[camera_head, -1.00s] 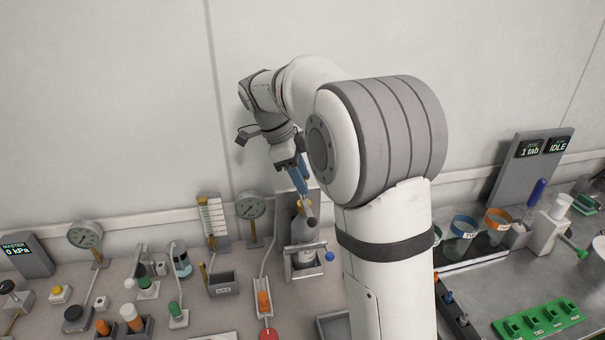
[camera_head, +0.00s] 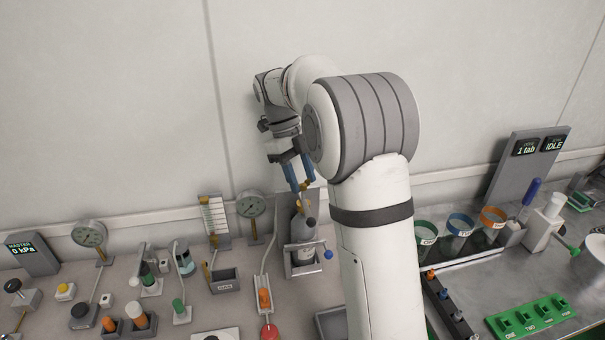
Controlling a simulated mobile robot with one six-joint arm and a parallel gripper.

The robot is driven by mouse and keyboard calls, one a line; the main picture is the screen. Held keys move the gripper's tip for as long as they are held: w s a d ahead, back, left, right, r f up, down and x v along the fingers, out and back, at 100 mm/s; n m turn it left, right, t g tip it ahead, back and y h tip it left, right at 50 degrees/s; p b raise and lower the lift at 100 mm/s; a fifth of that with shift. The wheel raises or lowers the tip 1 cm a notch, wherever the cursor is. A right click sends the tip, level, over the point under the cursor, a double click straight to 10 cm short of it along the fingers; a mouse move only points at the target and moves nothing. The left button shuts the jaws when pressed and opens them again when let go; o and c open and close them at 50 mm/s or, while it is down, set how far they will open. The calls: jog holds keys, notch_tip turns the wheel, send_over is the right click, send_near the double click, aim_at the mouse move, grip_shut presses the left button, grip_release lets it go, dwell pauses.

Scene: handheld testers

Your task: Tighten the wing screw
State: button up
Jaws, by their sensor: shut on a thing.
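My gripper (camera_head: 300,186) has blue fingers and points down at the back of the bench, just above a grey bottle-like body (camera_head: 303,229). The fingers are shut on a small brass-coloured piece (camera_head: 302,187) at the top of this body. The piece is too small to tell clearly as the wing screw. The grey body stands upright in a metal holder (camera_head: 304,270) with a blue knob (camera_head: 328,254) at its right. A dark ball (camera_head: 311,222) shows on its front. My wrist and fingers hide part of the top.
A gauge (camera_head: 250,205) and a scale panel (camera_head: 213,218) stand just left of the holder. Cups (camera_head: 459,226) and a green rack (camera_head: 531,317) are at the right. My arm hides the bench right of the holder.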

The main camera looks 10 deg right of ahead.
dwell(0.4)
jog(key=o, duration=1)
jog(key=shift+r, duration=0.15)
notch_tip(320, 180, up, 10)
jog(key=shift+f+p, duration=0.1)
jog(key=shift+p, duration=0.25)
